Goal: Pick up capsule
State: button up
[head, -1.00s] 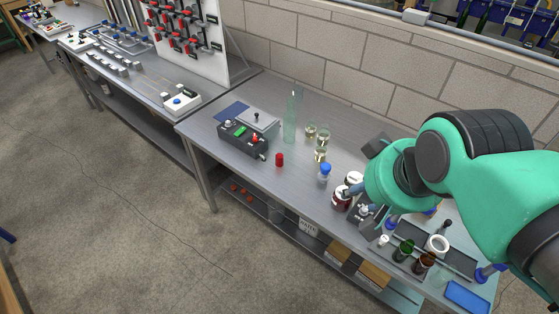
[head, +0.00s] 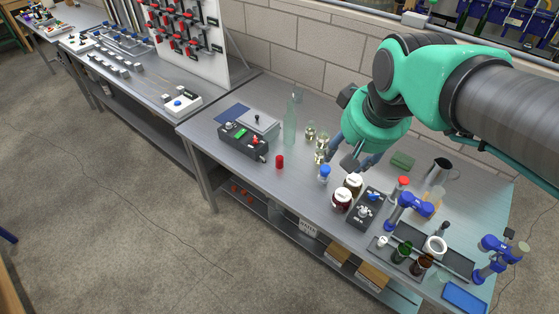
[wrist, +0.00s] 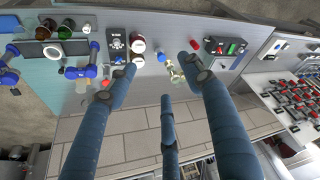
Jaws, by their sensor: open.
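The capsule, a small red cylinder (head: 280,161), stands upright on the steel bench (head: 240,180) in front of the tall clear bottle. In the wrist view the capsule (wrist: 194,44) shows just beyond the tip of the right-hand finger. My gripper (head: 358,156) is open and empty, above the bench to the right of the capsule and clearly apart from it. In the wrist view its blue fingers are spread (wrist: 158,78), with nothing between them. My arm partly hides the bench's back right in the head view.
A black device (head: 243,140) is left of the capsule. Two white-lidded jars (head: 342,200) stand at right. Bench in front of the capsule is clear.

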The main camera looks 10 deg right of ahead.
jog(key=w+a+f+n+g+p, duration=0.1)
jog(key=w+a+p, duration=0.1)
jog(key=w, duration=1.1)
jog(key=n+g+p, duration=0.3)
jog(key=g+p, duration=0.1)
jog(key=p, duration=0.1)
send_over(279, 158)
notch_tip(279, 158, down, 29)
jog(key=shift+s, duration=0.1)
jog(key=shift+f, duration=0.15)
notch_tip(279, 158, down, 8)
jog(key=shift+f, duration=0.2)
jog(key=shift+f, duration=0.1)
